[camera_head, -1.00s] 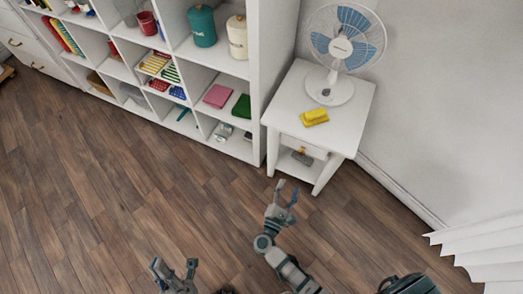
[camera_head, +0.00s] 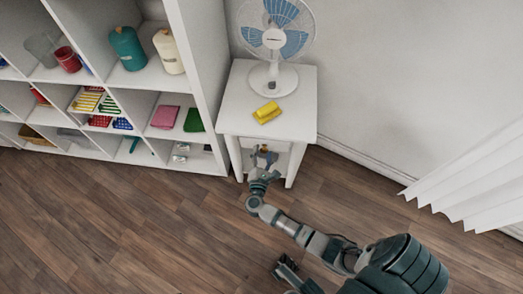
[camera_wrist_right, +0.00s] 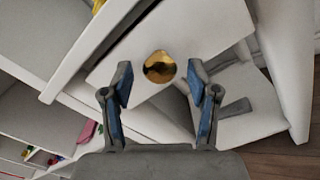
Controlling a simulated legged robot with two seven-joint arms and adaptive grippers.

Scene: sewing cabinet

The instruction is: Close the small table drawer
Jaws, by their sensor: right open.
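The small white table (camera_head: 300,112) stands against the wall beside the shelf. The drawer front (camera_wrist_right: 118,67) is a white panel with a round gold knob (camera_wrist_right: 160,67) in the right wrist view. My right gripper (camera_head: 263,156) is at the front of the table, just below its top. In the right wrist view the right gripper (camera_wrist_right: 161,82) is open, with its fingers on the near side of the knob, one to each side. I see no contact with the knob. How far the drawer stands out is unclear.
A fan (camera_head: 276,42) and a yellow cloth-like item (camera_head: 267,113) are on the tabletop. A tall white cube shelf (camera_head: 203,78) stands close on the left. A white curtain (camera_head: 470,185) hangs on the right. The wooden floor (camera_head: 120,225) in front is clear.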

